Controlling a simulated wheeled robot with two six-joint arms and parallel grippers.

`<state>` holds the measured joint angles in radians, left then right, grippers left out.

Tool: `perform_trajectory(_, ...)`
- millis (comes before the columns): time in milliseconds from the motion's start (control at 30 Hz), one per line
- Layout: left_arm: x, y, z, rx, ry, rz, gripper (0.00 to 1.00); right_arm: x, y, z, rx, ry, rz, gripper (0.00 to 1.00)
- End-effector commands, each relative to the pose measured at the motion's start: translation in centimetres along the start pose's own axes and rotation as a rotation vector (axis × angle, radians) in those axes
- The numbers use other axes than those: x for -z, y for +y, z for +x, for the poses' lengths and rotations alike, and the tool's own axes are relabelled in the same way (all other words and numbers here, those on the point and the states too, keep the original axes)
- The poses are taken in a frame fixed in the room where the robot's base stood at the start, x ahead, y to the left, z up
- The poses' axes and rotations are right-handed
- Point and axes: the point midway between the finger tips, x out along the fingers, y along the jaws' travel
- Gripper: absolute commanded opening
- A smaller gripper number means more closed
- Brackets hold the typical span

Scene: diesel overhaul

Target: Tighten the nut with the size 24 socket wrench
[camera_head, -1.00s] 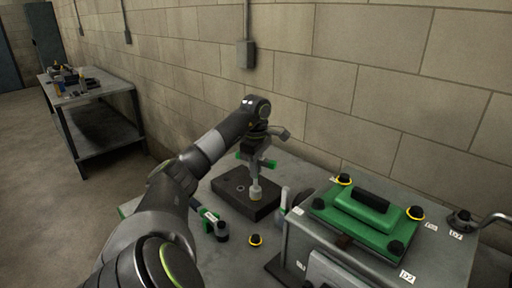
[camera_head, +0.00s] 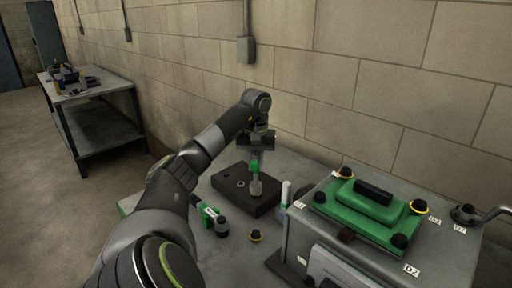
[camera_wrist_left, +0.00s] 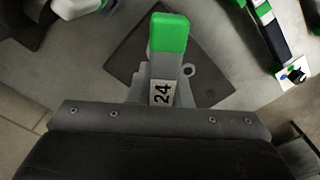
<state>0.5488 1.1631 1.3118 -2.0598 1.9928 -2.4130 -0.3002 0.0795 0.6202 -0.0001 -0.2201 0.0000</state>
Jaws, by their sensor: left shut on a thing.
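My left gripper (camera_head: 258,146) is shut on the size 24 socket wrench, which has a green handle end (camera_head: 254,166) and a pale socket (camera_head: 256,187). In the left wrist view the wrench's green tip (camera_wrist_left: 169,34) and its "24" label show. The wrench hangs upright with its socket end down over the dark block (camera_head: 226,182). The nut is not visible under the socket; I cannot tell how it is seated. A small ring (camera_head: 240,184) shows on the block beside the socket, and also in the left wrist view (camera_wrist_left: 188,70). My right gripper is out of view.
A white-topped cylinder (camera_head: 285,192) stands right of the block. A grey housing with a green cover (camera_head: 360,217) fills the right side. A brick wall stands behind.

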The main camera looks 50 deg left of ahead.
Motion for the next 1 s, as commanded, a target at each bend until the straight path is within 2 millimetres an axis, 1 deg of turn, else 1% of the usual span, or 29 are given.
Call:
perform_trajectory(200, 0.0, 0.0, 0.0, 0.0, 0.002, 0.253, 0.0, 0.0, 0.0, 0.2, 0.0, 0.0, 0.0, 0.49)
perform_trajectory(400, 0.0, 0.0, 0.0, 0.0, 0.002, 0.435, 0.0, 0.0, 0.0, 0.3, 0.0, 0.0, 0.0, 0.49)
perform_trajectory(500, 0.0, 0.0, 0.0, 0.0, 0.002, 0.465, 0.0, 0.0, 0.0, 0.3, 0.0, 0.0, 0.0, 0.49)
perform_trajectory(767, 0.0, 0.0, -0.1, 0.0, 0.002, 0.466, 0.0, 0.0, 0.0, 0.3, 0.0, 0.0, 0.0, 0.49)
perform_trajectory(1000, 0.0, 0.0, -1.7, 0.0, 0.002, 0.464, 0.0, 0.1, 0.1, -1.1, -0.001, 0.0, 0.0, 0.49)
